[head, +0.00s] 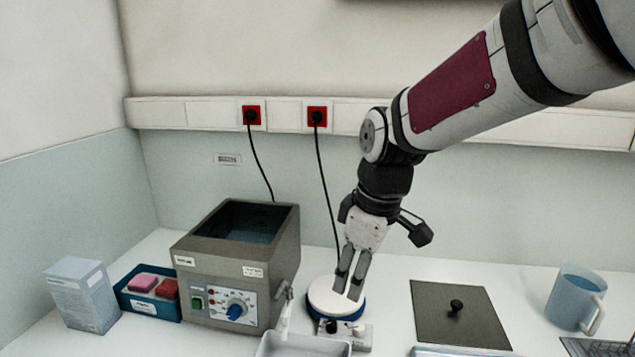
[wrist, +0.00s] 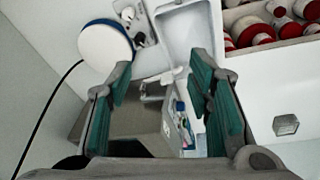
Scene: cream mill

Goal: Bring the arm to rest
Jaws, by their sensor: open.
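My gripper (head: 352,272) hangs from my arm in the head view, fingers pointing down, in front of or over a round white plate with a blue rim (head: 328,297). From the head view I cannot tell the exact gap between fingertips and plate. In the wrist view my gripper (wrist: 158,85) shows two green-padded fingers spread wide apart, with nothing held between them. The round plate (wrist: 105,44) lies beyond the left finger there.
A grey water bath (head: 225,265) with a blue knob stands left of my gripper. A dark lid with a black knob (head: 470,315) and a blue mug (head: 570,298) are to the right. A carton (head: 82,295), a blue tray (head: 135,306) and a white tray (head: 300,347) stand nearby.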

